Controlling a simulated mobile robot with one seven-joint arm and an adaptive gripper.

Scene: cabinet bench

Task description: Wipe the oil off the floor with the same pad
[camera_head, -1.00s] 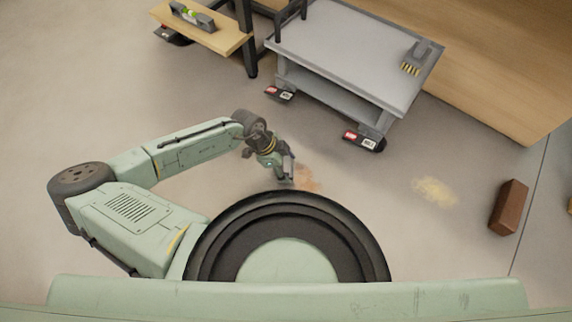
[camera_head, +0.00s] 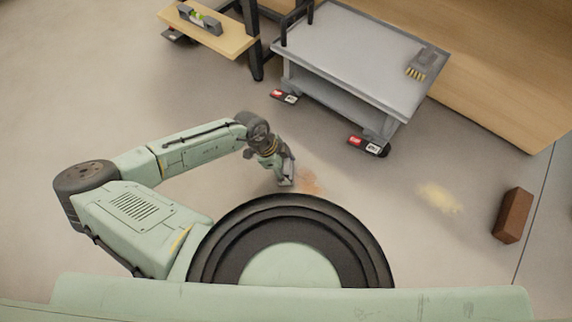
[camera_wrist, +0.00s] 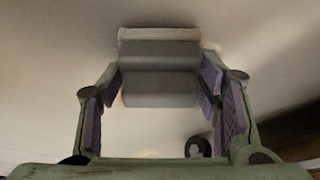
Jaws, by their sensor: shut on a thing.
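My gripper (camera_head: 283,174) is low over the floor, in front of my round base, and its fingers are shut on a grey pad. In the wrist view the pad (camera_wrist: 160,88) is a grey block with a pale far edge, between the purple-lined fingers. A reddish-brown stain (camera_head: 313,183) lies on the floor just right of the gripper. A pale yellow patch (camera_head: 438,198) lies farther right. I cannot tell whether the pad touches the floor.
A grey cart (camera_head: 345,65) on wheels stands behind the stain, with a brush (camera_head: 420,63) on its top. A wooden shelf (camera_head: 225,38) with a level (camera_head: 198,17) is at the back left. A brown brick (camera_head: 513,214) lies at the right. The floor between is clear.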

